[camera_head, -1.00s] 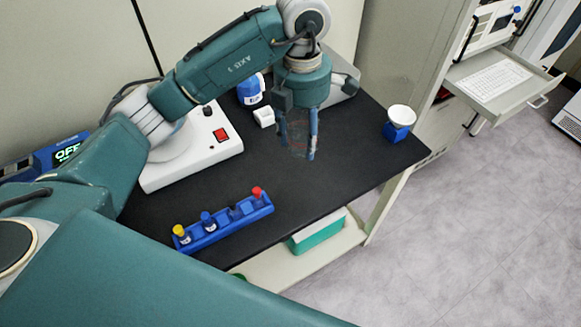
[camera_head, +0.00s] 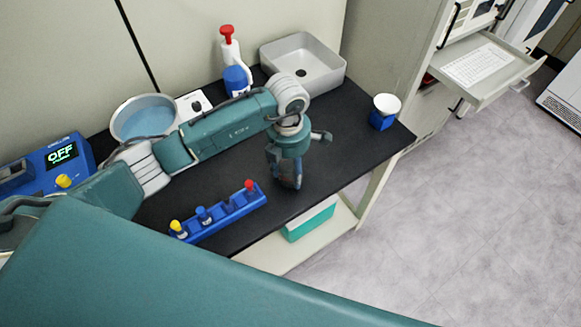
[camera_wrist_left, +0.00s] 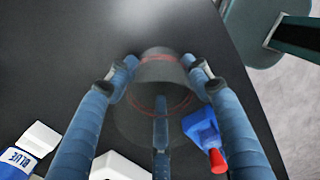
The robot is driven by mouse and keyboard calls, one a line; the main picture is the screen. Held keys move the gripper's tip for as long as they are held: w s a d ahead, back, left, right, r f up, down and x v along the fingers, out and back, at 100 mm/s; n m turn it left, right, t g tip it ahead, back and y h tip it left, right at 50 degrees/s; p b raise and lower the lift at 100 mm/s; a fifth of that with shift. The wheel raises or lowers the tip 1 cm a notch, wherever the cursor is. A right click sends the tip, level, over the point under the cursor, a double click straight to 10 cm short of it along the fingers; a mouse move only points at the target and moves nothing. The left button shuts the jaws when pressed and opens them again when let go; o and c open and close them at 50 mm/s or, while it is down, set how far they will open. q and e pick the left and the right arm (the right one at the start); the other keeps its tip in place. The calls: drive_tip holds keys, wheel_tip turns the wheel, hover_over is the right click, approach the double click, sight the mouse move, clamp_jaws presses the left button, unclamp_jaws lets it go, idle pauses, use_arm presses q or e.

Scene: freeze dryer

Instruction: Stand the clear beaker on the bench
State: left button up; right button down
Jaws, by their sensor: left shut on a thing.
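My left gripper (camera_head: 288,182) is shut on the clear beaker. In the left wrist view, the see-through beaker (camera_wrist_left: 160,68) with a reddish band sits between the gripper's fingers (camera_wrist_left: 160,85). In the head view the beaker is hard to make out among the fingers. The gripper points down over the black bench top (camera_head: 335,150), just right of the blue rack. I cannot tell whether the beaker's base touches the bench. My right gripper is not in view.
The blue rack (camera_head: 219,214) with colored caps stands close to the left of the gripper. Bench to the right is clear.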

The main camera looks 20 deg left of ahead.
use_arm(q)
drive_tip(key=shift+f, duration=0.1)
drive_tip(key=o, duration=1.7)
drive_tip(key=shift+r, duration=0.3)
wheel_tip(320, 180, up, 12)
drive_tip(key=b, duration=0.3)
drive_tip(key=shift+a+f, duration=0.15)
drive_tip(key=shift+a, duration=0.05)
drive_tip(key=shift+s, duration=0.1)
